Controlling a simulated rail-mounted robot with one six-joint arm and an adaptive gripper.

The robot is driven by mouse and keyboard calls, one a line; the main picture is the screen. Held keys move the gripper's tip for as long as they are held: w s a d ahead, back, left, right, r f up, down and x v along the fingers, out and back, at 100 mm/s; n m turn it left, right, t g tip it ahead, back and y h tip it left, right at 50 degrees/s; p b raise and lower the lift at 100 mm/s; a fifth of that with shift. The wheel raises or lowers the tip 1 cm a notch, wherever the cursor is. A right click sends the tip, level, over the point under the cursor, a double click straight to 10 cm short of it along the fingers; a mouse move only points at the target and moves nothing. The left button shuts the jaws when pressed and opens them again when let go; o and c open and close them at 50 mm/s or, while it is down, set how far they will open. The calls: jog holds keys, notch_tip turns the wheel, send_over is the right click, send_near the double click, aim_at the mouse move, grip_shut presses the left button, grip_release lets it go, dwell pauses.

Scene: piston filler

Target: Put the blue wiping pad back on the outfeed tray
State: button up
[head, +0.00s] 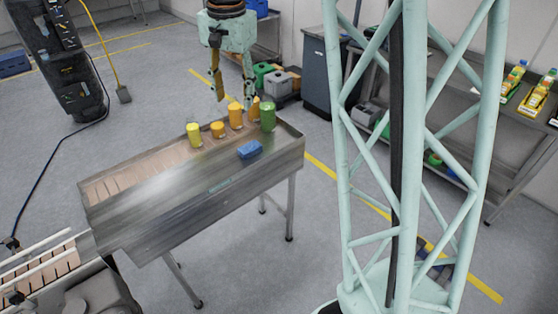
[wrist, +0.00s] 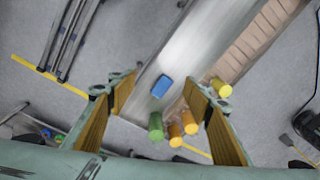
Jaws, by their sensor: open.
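The blue wiping pad (head: 250,150) lies flat on the metal outfeed tray (head: 160,210), towards its right end, in front of the green bottle. In the wrist view the pad (wrist: 162,87) shows on the tray (wrist: 178,58), between my fingers in the picture but well below them. My gripper (head: 232,92) is open and empty. It hangs above and behind the tray's far edge, apart from the pad. It also shows in the wrist view (wrist: 165,105), with its two fingers spread wide.
A green bottle (head: 268,117), several orange ones (head: 236,116) and a yellow one (head: 194,134) stand along the tray's far side. The tray's left and front parts are clear. A shelf rack (head: 500,110) stands at the right. A yellow-handled tool (head: 124,94) stands behind.

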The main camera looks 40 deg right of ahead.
jog(key=s+a+r+n, duration=0.2)
jog(key=s+a+r, duration=0.15)
jog(key=s, duration=0.25)
jog(key=s+a+r+n+t, duration=0.1)
jog(key=s+a+r, duration=0.1)
jog(key=s+r, duration=0.3)
jog(key=s+a+r+n, duration=0.2)
jog(key=s+r, duration=0.1)
jog(key=s, duration=0.4)
jog(key=s+a+n, duration=0.2)
jog(key=s+n, duration=0.1)
jog(key=s, duration=0.8)
jog(key=s+a+n+t, duration=0.1)
jog(key=s+a+n, duration=0.2)
jog(key=s, duration=0.8)
jog(key=shift+s+a+f+n+t, duration=0.15)
jog(key=shift+s+a+n+t, duration=0.05)
jog(key=shift+n+t, duration=0.1)
jog(key=shift+f+b, duration=1.2)
jog(key=shift+b, duration=0.15)
